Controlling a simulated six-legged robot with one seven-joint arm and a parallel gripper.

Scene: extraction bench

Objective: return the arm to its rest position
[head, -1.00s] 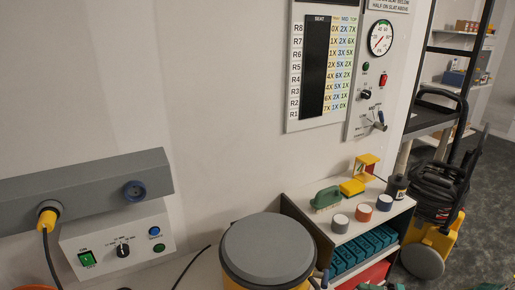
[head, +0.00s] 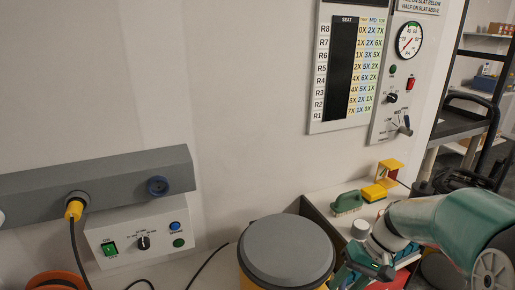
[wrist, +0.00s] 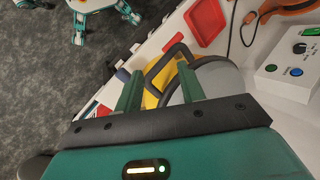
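My arm, green and white, reaches in from the right edge of the head view. My gripper (head: 362,266) is low in that view, just right of the yellow bucket with a grey lid (head: 287,250), above the bench. In the wrist view my gripper (wrist: 161,88) has its two green fingers well apart with nothing clasped between them. The bucket (wrist: 217,78) and its dark handle lie beyond the fingertips. Whether a finger touches the handle is unclear.
A shelf unit holds a green brush (head: 347,203), a yellow block (head: 374,192) and a white-topped pot (head: 361,228). A control box (head: 140,240) stands at left under a grey rail (head: 110,186). A red tray (wrist: 205,20) lies near the bucket.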

